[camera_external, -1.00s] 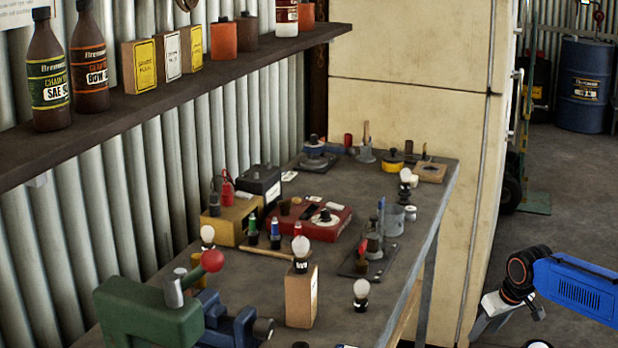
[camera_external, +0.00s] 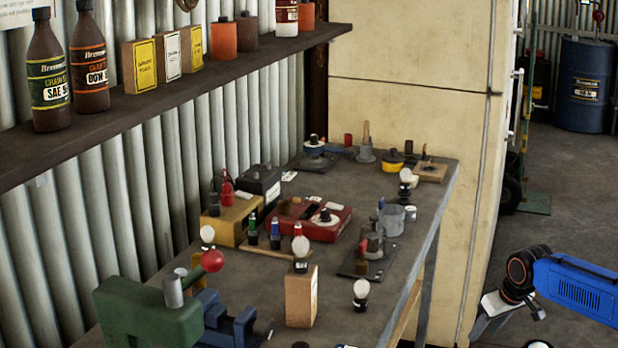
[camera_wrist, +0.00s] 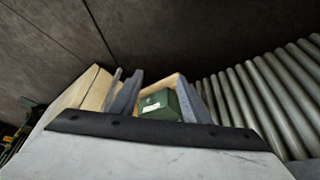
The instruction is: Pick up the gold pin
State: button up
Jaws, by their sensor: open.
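I cannot pick out the gold pin for certain. In the external view a short yellow-gold cylinder (camera_external: 198,264) stands behind the green and blue vise (camera_external: 160,318), partly hidden, and I cannot tell if it is the pin. Small upright pieces, too small to identify, stand near the bench's far end. My gripper (camera_wrist: 157,95) is open in the wrist view, its two grey fingers apart. Beyond them shows a green box (camera_wrist: 158,103) with a white label. No pin is visible between the fingers. In the external view my arm is at the lower right, clear of the bench.
The grey workbench (camera_external: 240,290) holds a red tray (camera_external: 325,232), a yellow box (camera_external: 232,219), a wooden block (camera_external: 300,298) and several bulb-topped pieces. A shelf (camera_external: 190,95) with bottles hangs above. A cream cabinet (camera_external: 410,110) stands behind the bench. Open floor lies to the right.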

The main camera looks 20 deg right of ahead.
jog(key=w+a+r+n+g, duration=0.1)
jog(key=w+a+r+n, duration=0.45)
jog(key=r, duration=0.35)
jog(key=w+a+r+n+g, duration=0.2)
jog(key=w+a+r+n, duration=0.2)
jog(key=w+a+r, duration=0.45)
jog(key=w+a+r+n+g, duration=0.1)
jog(key=w+a+r+n, duration=0.3)
jog(key=r, duration=0.7)
jog(key=n+g, duration=0.1)
jog(key=n, duration=0.6)
send_over(195, 255)
jog(key=w+d, duration=0.2)
jog(key=d, duration=1.1)
jog(key=a+f+n, duration=0.1)
jog(key=a, duration=0.3)
jog(key=s+a+f+n, duration=0.1)
jog(key=a, duration=0.3)
jog(key=s+a+f+n, duration=0.1)
jog(key=a, duration=0.3)
jog(key=shift+a+f, duration=0.15)
jog(key=shift+a, duration=0.05)
jog(key=shift+a+f+n, duration=0.25)
jog(key=shift+f, duration=0.1)
jog(key=shift+s+d+f, duration=0.1)
jog(key=shift+s+f, duration=0.05)
jog(key=shift+f, duration=3.3)
grip_shut()
